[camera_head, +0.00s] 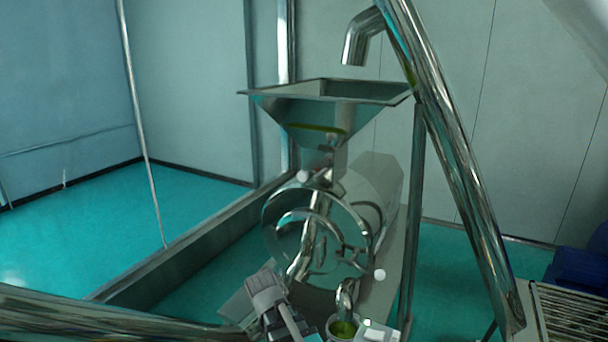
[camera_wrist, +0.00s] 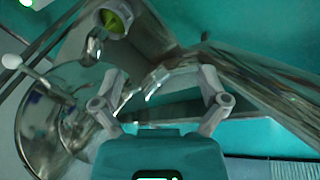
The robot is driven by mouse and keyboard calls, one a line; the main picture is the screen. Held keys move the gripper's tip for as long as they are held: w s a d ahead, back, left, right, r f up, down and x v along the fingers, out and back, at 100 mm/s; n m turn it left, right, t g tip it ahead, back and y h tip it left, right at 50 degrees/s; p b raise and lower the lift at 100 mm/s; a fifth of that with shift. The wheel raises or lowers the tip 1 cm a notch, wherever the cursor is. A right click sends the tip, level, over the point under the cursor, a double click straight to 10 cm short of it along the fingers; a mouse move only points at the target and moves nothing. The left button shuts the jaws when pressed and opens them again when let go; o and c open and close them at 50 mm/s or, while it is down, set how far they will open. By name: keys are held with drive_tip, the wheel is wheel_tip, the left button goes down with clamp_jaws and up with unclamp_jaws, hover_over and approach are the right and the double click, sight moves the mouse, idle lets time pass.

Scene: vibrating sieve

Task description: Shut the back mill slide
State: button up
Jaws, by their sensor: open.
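The mill has a round polished steel face (camera_head: 290,235) under a square hopper (camera_head: 330,92), with some green material showing on the hopper. A white knob (camera_head: 303,176) sits by the hopper's neck, and another white knob (camera_head: 380,274) is low on the right of the mill. I cannot tell for certain which belongs to the back slide, or how far the slide is out. In the wrist view my gripper (camera_wrist: 162,82) is open and empty, with its fingers apart. The mill's round steel part (camera_wrist: 38,125) and a white knob (camera_wrist: 11,61) lie to its left, apart from the fingers.
A cup with green contents (camera_head: 343,328) stands under the mill's spout; it also shows in the wrist view (camera_wrist: 113,20). A thick slanted steel tube (camera_head: 450,140) crosses the right side. A slatted metal grid (camera_head: 572,318) is at lower right. Open teal floor (camera_head: 90,220) lies left.

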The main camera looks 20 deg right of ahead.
drive_tip(key=w+d+r+t+h+p, duration=0.2)
drive_tip(key=w+d+r+h, duration=0.2)
drive_tip(key=w+d+r, duration=0.3)
drive_tip(key=n+t+h+p, duration=0.6)
drive_tip(key=n+t+h, duration=0.1)
drive_tip(key=t, duration=0.1)
approach(302, 177)
drive_tip(key=v, duration=0.3)
drive_tip(key=shift+w+a+r, duration=0.1)
drive_tip(key=shift+a, duration=0.05)
drive_tip(key=shift+w, duration=0.1)
drive_tip(key=x, duration=1.3)
drive_tip(key=shift+w+d, duration=0.1)
drive_tip(key=shift+d, duration=0.3)
